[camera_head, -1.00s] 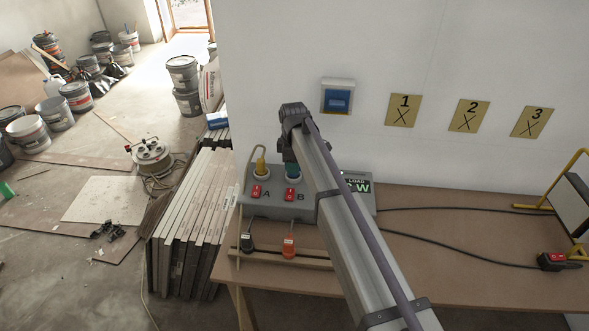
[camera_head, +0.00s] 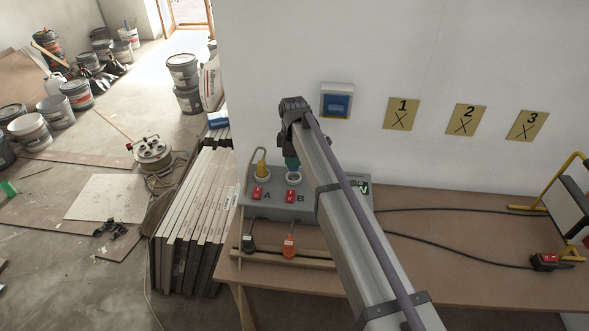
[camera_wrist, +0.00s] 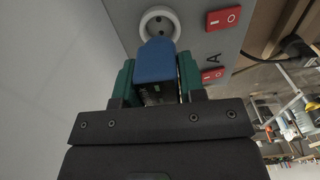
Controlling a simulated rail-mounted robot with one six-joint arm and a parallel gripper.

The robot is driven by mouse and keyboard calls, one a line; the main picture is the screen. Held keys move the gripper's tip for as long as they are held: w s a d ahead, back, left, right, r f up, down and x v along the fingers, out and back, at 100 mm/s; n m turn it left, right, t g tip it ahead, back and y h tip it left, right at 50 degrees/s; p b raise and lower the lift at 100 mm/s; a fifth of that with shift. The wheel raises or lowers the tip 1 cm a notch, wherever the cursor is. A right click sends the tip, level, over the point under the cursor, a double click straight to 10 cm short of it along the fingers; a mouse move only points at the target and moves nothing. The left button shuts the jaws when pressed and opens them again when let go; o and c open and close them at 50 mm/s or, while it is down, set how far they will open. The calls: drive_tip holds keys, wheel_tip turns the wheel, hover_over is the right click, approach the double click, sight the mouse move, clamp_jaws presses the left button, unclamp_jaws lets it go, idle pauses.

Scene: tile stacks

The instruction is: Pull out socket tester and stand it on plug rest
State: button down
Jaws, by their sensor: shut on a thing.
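The socket tester (camera_wrist: 156,62), blue with a dark body, is held between the teal fingers of my gripper (camera_wrist: 160,78) in the wrist view. Socket B (camera_head: 294,177) on the grey panel (camera_head: 275,205) shows an open face, and the white-ringed socket also shows in the wrist view (camera_wrist: 159,23). The tester is out of it, just in front. In the head view my gripper (camera_head: 291,163) is just above socket B; the tester is not clearly visible there. The wooden plug rest (camera_head: 265,257) lies in front of the panel, with a black plug (camera_head: 248,243) and an orange plug (camera_head: 289,246) at it.
A yellow plug (camera_head: 262,168) with its cable sits in socket A. Red switches (camera_head: 257,193) are below the sockets. My arm covers the panel's right part. Cables run right across the workbench (camera_head: 440,270) to a lamp stand (camera_head: 568,205).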

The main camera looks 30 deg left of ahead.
drive_tip(key=shift+r, duration=0.45)
wheel_tip(320, 180, up, 3)
drive_tip(key=p, duration=0.3)
drive_tip(key=shift+r+p, duration=0.1)
drive_tip(key=shift+p, duration=0.25)
